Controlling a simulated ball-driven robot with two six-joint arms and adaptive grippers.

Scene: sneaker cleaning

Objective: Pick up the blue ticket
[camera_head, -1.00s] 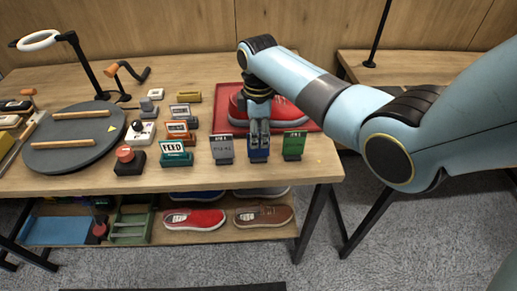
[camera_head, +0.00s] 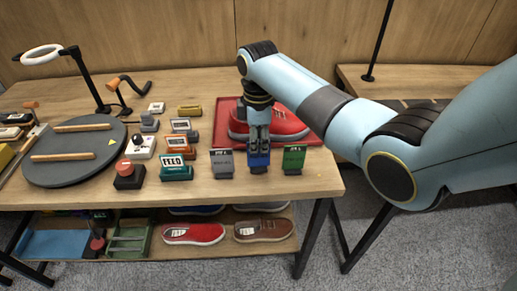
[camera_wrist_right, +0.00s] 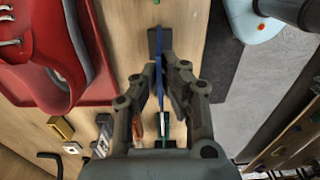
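The blue ticket (camera_head: 259,160) is in the front row on the table, between a grey ticket (camera_head: 222,164) and a green ticket (camera_head: 294,160). My right gripper (camera_head: 259,147) points down at the blue ticket, and its fingers hide much of the ticket's face. In the right wrist view the blue ticket (camera_wrist_right: 158,78) shows nearly edge-on between the two fingertips (camera_wrist_right: 160,68). The fingers look shut on it, one on each side. Whether the ticket's base touches the table is hard to tell. My left gripper is not in view.
A red tray (camera_head: 221,131) with a red shoe (camera_head: 285,124) stands just behind the row. A green FEED sign (camera_head: 175,168) and a red-topped button (camera_head: 127,172) stand to the left. The table's front edge is close, with a shelf of shoes below.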

